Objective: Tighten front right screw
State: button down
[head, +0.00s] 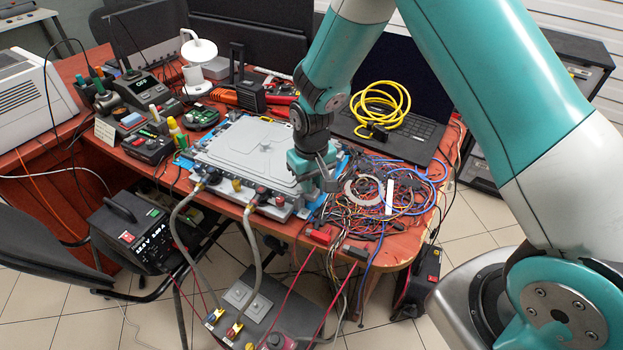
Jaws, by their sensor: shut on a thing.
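A flat grey cold plate (245,150) with a raised lid lies on the table, with hose fittings along its front edge. My gripper (326,184) points down at its front right corner. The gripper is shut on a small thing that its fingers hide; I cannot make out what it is. The front right screw is not visible, as the gripper covers that corner. I cannot tell whether the fingers touch the plate.
Tangled wires (385,195) lie close to the right of the gripper. Behind them is a laptop (410,140) with a coiled yellow cable (380,103). Two grey hoses (250,240) run from the plate's front to a box (262,318) below. Electronics crowd the table's left side.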

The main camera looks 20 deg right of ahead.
jog(key=m, duration=0.4)
jog(key=shift+m, duration=1.9)
jog(key=shift+p, duration=0.3)
jog(key=c, duration=1)
grip_release()
notch_tip(320, 180, up, 18)
jog(key=shift+f+b, duration=0.25)
jog(key=shift+b, duration=0.1)
